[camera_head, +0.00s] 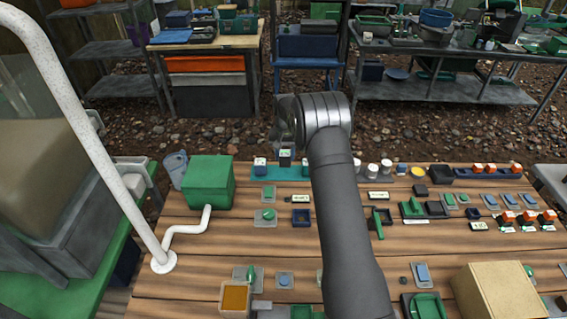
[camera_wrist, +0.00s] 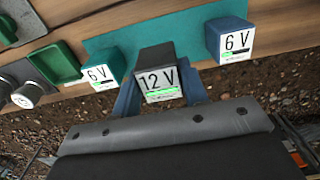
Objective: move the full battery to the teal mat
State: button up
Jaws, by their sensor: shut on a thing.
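My gripper (camera_wrist: 159,91) is shut on a dark battery (camera_wrist: 159,72) marked 12 V with a long green charge bar. Its blue fingers show on either side of it. The same battery shows in the head view (camera_head: 285,158), at the teal mat (camera_head: 280,173). The mat also shows in the wrist view (camera_wrist: 145,38), behind the battery. I cannot tell whether the battery touches the mat. A teal 6 V battery (camera_wrist: 104,70) stands on the left and a blue 6 V battery (camera_wrist: 230,40) on the right, each with a shorter green bar.
A green box (camera_head: 208,183) with a white pipe stands left of the mat. White-lidded jars (camera_head: 373,170) stand to its right. A wooden box (camera_head: 497,291) is at the front right. Many small trays and switches cover the plank table; bare planks show at the left front.

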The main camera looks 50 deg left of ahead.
aim_at(283, 162)
jog(key=shift+s+a+f, duration=0.15)
jog(key=shift+a+f, duration=0.15)
jog(key=shift+f, duration=1.85)
jog(key=shift+f, duration=0.1)
jog(key=o, duration=1.1)
jog(key=shift+f, duration=0.1)
notch_tip(283, 162, up, 12)
jog(key=shift+r, duration=0.2)
jog(key=shift+f, duration=0.1)
